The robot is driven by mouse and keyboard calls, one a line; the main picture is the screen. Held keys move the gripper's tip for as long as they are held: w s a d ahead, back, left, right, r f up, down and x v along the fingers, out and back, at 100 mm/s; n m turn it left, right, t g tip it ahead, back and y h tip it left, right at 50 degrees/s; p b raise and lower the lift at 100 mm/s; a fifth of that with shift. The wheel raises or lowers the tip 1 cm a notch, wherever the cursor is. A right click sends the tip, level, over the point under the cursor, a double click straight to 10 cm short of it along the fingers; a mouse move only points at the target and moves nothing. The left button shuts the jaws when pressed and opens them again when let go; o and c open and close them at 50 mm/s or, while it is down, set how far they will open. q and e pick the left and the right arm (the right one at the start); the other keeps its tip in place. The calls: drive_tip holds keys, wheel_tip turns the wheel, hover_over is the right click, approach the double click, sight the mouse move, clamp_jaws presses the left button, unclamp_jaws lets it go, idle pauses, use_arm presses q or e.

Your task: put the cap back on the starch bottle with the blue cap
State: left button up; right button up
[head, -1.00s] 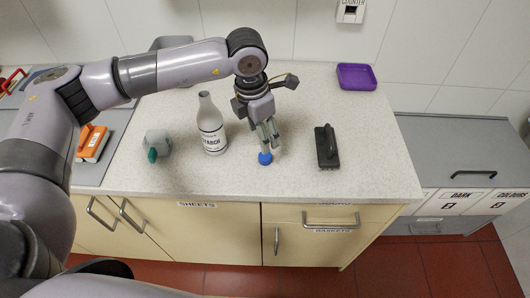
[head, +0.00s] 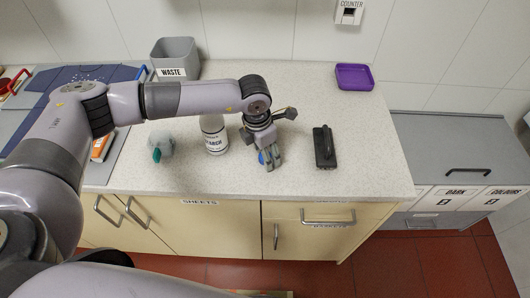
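The starch bottle (head: 214,142) is white with a label and stands upright on the counter. The blue cap (head: 262,157) is to the right of the bottle, low at the counter top. My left gripper (head: 269,160) points down at the cap, its fingers around or beside it and partly covering it. I cannot tell whether the fingers are closed on the cap. My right gripper is not in view.
A grey and teal item (head: 161,147) lies left of the bottle. A grey waste bin (head: 175,58) and a purple tray (head: 355,77) stand at the back. The front right counter is clear.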

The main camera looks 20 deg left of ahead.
use_arm(q)
drive_tip(key=shift+f, duration=0.35)
drive_tip(key=c, duration=0.8)
